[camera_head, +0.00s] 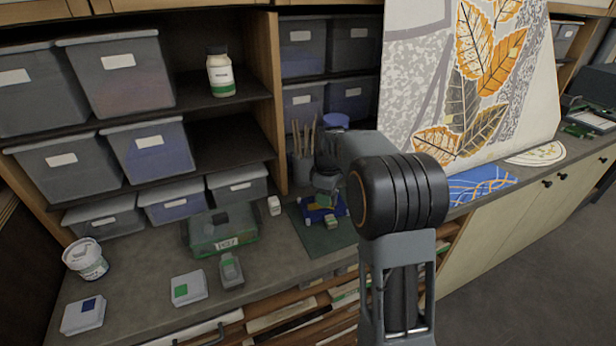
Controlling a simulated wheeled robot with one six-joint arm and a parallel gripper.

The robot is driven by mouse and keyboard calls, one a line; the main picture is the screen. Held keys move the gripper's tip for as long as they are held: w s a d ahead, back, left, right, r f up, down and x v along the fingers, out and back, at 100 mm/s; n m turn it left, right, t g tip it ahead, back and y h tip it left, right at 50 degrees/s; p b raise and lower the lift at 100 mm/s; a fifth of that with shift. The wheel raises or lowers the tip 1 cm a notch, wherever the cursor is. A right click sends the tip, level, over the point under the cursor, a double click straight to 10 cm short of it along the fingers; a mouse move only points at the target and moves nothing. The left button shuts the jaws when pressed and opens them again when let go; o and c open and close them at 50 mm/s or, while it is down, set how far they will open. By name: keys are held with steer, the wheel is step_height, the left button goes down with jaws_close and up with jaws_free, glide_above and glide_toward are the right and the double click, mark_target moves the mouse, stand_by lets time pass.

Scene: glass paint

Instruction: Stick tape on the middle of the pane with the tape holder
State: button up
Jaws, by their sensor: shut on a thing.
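My gripper (326,186) is over the dark green mat (325,238) on the counter, pointing down. It is shut on a small greenish thing (326,199), which seems to be the tape holder, though it is too small and partly hidden to be sure. The pane (341,209), blue with some pale marks, lies on the mat right under the gripper. The gripper hides part of the pane. I cannot tell whether the held thing touches the pane. A small pale block (331,222) shows at the pane's near edge.
A green-framed box (221,243), a grey-green holder (231,271), two white containers with green (189,288) and blue (83,314) labels, and a white tub (86,259) stand left. A brush pot (302,170) stands behind.

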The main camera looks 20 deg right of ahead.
mark_target(306, 209)
steer(key=shift+d, duration=2)
steer(key=shift+a, duration=4.8)
steer(key=shift+a+r, duration=0.2)
steer(key=shift+a, duration=0.1)
step_height(306, 209, up, 3)
steer(key=shift+d+r+p, duration=0.1)
steer(key=shift+r+p, duration=0.05)
steer(key=shift+p, duration=1.05)
steer(key=shift+r+p, duration=1.85)
steer(key=shift+r, duration=0.4)
